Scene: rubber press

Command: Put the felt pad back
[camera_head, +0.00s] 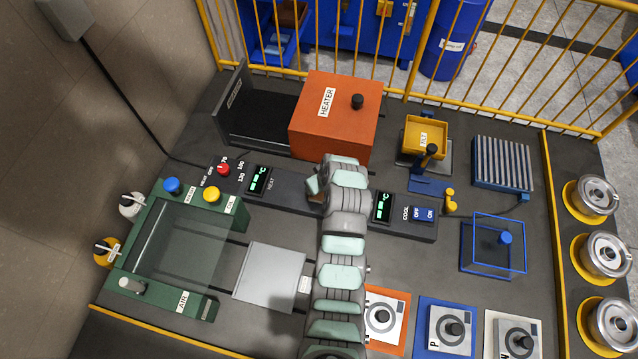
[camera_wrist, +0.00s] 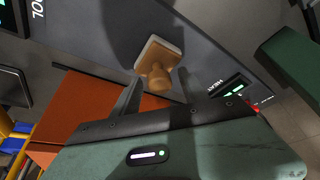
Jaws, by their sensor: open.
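A tan block with a rounded knob (camera_wrist: 157,62), apparently the felt pad, sits on the dark console strip between the HEAT and COOL panels in the wrist view. My gripper (camera_wrist: 161,80) is open. Its two dark fingers stand to either side of the knob, with gaps visible; I cannot tell how deep they reach. A yellow open box (camera_head: 425,137) with a small label, hard to read, stands on a grey plate right of the heater.
The orange heater (camera_head: 335,115) stands just behind my gripper. The green press frame (camera_head: 140,287) and a grey plate (camera_head: 269,276) lie left. A blue stand with a dark handle (camera_head: 430,160), a blue wire frame (camera_head: 493,243) and a ribbed rack (camera_head: 503,163) are right.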

